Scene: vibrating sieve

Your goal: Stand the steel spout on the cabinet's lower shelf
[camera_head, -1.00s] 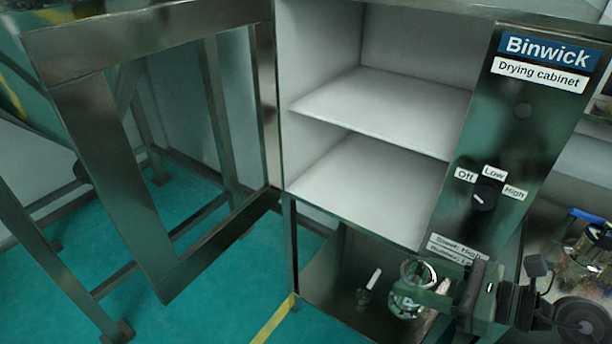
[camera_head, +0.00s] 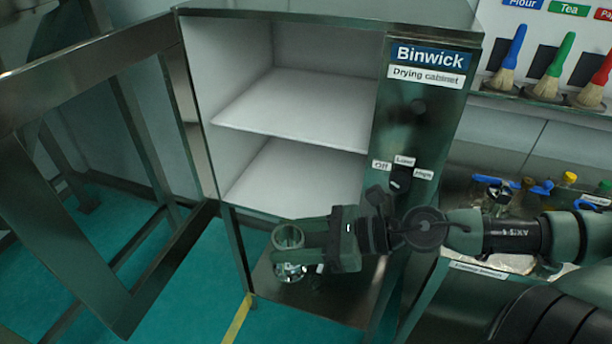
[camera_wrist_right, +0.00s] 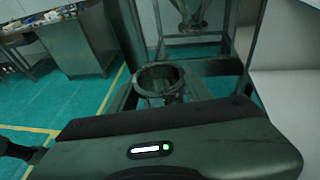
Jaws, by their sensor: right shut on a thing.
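The steel spout (camera_head: 288,237) is a shiny round piece with an open ring at its top. My right gripper (camera_head: 308,236) is shut on it and holds it roughly upright, in front of the cabinet and below its lower shelf in the head view. The ring of the spout also shows between the fingers in the right wrist view (camera_wrist_right: 160,80). The drying cabinet is open, and its white lower shelf (camera_head: 295,180) is bare. The upper shelf (camera_head: 290,105) is bare too. My left gripper is not in view.
A control panel (camera_head: 425,120) with a knob flanks the opening on the right. A dark steel surface (camera_head: 335,300) lies under the cabinet.

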